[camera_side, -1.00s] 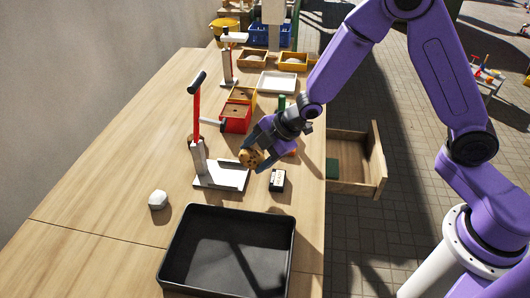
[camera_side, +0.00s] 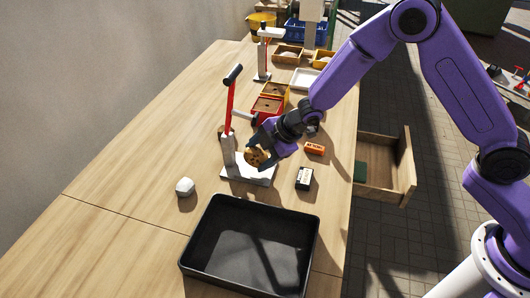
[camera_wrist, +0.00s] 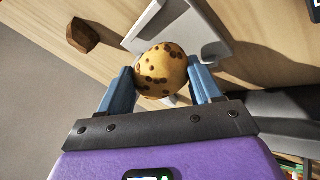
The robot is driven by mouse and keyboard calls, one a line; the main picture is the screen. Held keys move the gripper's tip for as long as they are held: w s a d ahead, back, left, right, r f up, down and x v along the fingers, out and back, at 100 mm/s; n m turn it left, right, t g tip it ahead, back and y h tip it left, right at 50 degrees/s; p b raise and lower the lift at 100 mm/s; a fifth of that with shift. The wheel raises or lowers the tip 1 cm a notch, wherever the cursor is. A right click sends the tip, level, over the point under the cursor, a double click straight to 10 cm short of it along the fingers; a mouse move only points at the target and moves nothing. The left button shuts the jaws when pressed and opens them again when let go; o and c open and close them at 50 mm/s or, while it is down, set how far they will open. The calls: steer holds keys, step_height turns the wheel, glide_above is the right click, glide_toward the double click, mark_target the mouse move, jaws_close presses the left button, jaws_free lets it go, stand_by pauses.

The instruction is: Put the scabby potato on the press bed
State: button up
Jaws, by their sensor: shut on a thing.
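The scabby potato (camera_side: 256,157), tan with dark brown spots, is between the fingers of my gripper (camera_side: 262,152). In the wrist view the potato (camera_wrist: 161,70) is gripped between two blue fingertips (camera_wrist: 162,84). The press, with a grey post and a raised red lever (camera_side: 230,105), stands on the table. Its pale flat bed (camera_side: 240,175) is just below the potato in the side view. In the wrist view the press (camera_wrist: 190,28) lies beyond the potato. I cannot tell whether the potato touches the bed.
A black tray (camera_side: 200,229) is in front of the press. A brown block (camera_wrist: 82,36) is beside the press. Red and yellow boxes (camera_side: 266,108) stand behind. Open table lies left.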

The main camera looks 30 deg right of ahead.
steer(key=o, duration=1.2)
steer(key=shift+c, duration=0.2)
steer(key=v, duration=1.7)
steer(key=shift+r, duration=0.2)
